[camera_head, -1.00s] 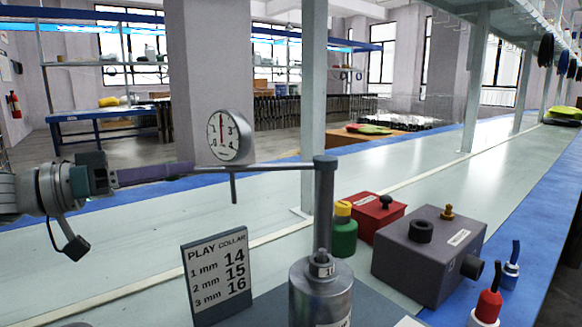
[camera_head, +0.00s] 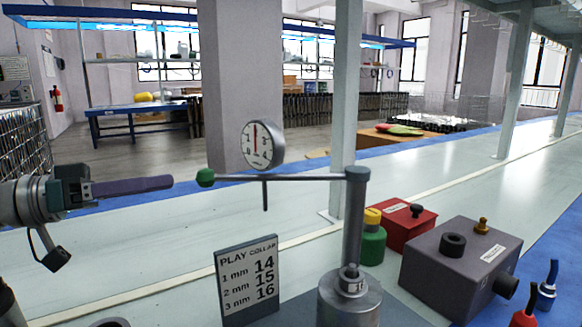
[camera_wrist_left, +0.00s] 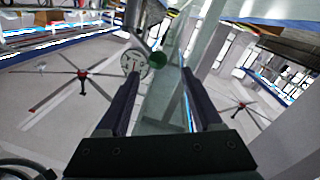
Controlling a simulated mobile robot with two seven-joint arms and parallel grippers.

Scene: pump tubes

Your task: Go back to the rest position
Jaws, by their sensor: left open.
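My left gripper (camera_head: 164,183) is at the left in the head view, with its dark purple fingers pointing right. It is open and empty, and a gap separates its tips from the green knob (camera_head: 205,177) on the lever's end. The lever (camera_head: 300,178) runs level from the post (camera_head: 354,215) on a metal cylinder (camera_head: 349,305), below a round dial gauge (camera_head: 262,146). In the left wrist view the fingers (camera_wrist_left: 160,77) stand apart, with the green knob (camera_wrist_left: 157,60) seen between and beyond their tips. My right gripper is not in view.
A play collar sign (camera_head: 248,278) stands left of the cylinder. A green bottle (camera_head: 372,245), a red box (camera_head: 405,223) and a grey box (camera_head: 460,265) stand to the right. A pillar (camera_head: 346,110) rises behind. The pale table is clear under my left gripper.

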